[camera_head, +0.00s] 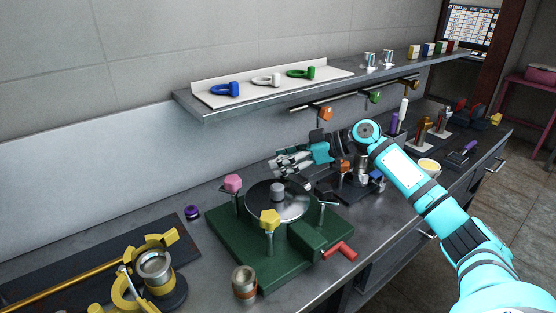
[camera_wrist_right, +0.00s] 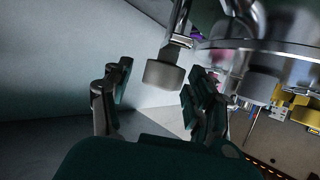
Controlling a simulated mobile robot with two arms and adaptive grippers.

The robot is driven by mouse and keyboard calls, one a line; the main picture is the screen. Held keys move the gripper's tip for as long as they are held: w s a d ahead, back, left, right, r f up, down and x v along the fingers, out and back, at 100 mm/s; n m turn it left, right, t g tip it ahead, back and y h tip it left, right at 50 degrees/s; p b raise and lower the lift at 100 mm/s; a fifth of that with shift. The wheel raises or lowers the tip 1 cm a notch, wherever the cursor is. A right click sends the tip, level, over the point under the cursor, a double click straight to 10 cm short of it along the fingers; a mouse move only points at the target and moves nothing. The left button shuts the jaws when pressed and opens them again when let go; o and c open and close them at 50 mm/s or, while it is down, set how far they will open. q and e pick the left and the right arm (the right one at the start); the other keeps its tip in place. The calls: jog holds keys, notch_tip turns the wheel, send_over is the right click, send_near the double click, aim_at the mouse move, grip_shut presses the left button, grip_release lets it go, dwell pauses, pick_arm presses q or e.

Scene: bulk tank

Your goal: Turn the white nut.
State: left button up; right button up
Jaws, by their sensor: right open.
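The white nut (camera_wrist_right: 163,75) looks pale grey in the right wrist view. It sits on a metal bolt, in the space between the two fingers of my right gripper (camera_wrist_right: 155,88). The fingers are apart, with a visible gap on the nut's left side; I cannot tell whether the right finger touches it. In the head view my right gripper (camera_head: 286,164) is at the back edge of the round metal lid (camera_head: 300,205), and it seems to hide the nut there. My left gripper is not in view.
The lid sits on a green base (camera_head: 235,240) with a pink nut (camera_head: 232,183), a yellow nut (camera_head: 270,218) and a grey centre knob (camera_head: 277,188). A red handle (camera_head: 340,250) sticks out in front. A shelf (camera_head: 215,108) with coloured rings hangs above.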

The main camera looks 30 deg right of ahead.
jog(key=shift+d, duration=0.1)
jog(key=shift+c, duration=0.9)
jog(key=c, duration=1)
